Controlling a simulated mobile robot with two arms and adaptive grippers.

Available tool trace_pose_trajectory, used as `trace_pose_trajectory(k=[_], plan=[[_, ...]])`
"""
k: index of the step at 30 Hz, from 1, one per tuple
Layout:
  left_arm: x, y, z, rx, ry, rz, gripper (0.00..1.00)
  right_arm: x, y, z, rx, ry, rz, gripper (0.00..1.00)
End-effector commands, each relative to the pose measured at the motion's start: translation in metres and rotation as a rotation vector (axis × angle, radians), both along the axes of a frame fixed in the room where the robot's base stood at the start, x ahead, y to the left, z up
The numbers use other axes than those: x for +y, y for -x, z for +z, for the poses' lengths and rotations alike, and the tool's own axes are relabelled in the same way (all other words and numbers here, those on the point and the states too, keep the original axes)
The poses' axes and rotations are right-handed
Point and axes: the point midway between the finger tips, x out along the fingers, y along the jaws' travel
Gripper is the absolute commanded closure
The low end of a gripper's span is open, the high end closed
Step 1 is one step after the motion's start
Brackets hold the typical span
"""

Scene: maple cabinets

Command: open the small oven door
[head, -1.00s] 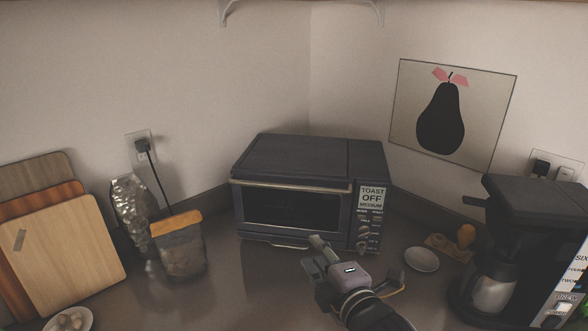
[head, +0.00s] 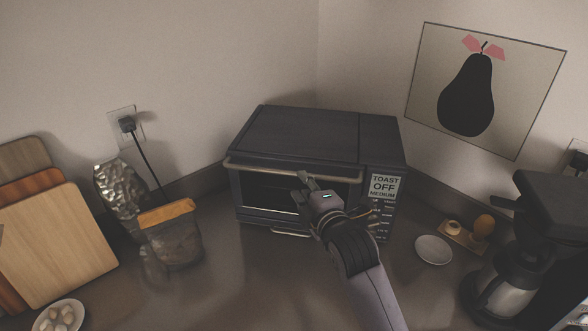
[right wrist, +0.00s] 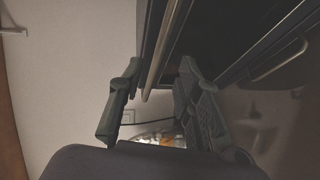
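The small oven (head: 300,135) is a dark toaster oven in the corner of the counter. Its front door (head: 262,192) is shut, with a dark window. A pale bar handle (head: 265,169) runs along the door's top edge. My right gripper (head: 304,181) is in front of the door, near the handle's right half, and hides part of the window. In the right wrist view, the gripper's two fingers (right wrist: 160,68) are apart, with the handle (right wrist: 166,45) running between them. I cannot tell whether either finger touches it. My left gripper is not in view.
A control panel (head: 384,186) is on the oven's right. A small plate (head: 433,250) and a coffee maker (head: 540,225) stand to the right. The counter in front is fairly clear.

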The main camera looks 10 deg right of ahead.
Motion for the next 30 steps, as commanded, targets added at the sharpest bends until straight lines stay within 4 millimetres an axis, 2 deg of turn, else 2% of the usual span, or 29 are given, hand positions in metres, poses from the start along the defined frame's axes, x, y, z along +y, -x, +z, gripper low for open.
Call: trace_pose_trajectory(k=[1,6,12,18,25,30], plan=[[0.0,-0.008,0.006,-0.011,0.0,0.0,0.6,0.003,-0.011,0.001,0.002,-0.003,0.0,0.69],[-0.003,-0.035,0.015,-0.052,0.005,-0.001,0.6,0.01,-0.04,-0.005,0.003,-0.003,0.001,0.69],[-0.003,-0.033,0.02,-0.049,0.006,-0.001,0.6,0.015,-0.062,-0.01,0.001,-0.002,0.0,0.69],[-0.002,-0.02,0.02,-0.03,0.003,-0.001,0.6,0.017,-0.069,-0.012,-0.001,-0.001,0.001,0.69],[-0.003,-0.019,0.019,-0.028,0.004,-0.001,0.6,0.017,-0.069,-0.012,-0.001,-0.001,0.001,0.69],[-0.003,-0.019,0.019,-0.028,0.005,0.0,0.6,0.017,-0.069,-0.012,0.0,-0.001,0.001,0.8]])
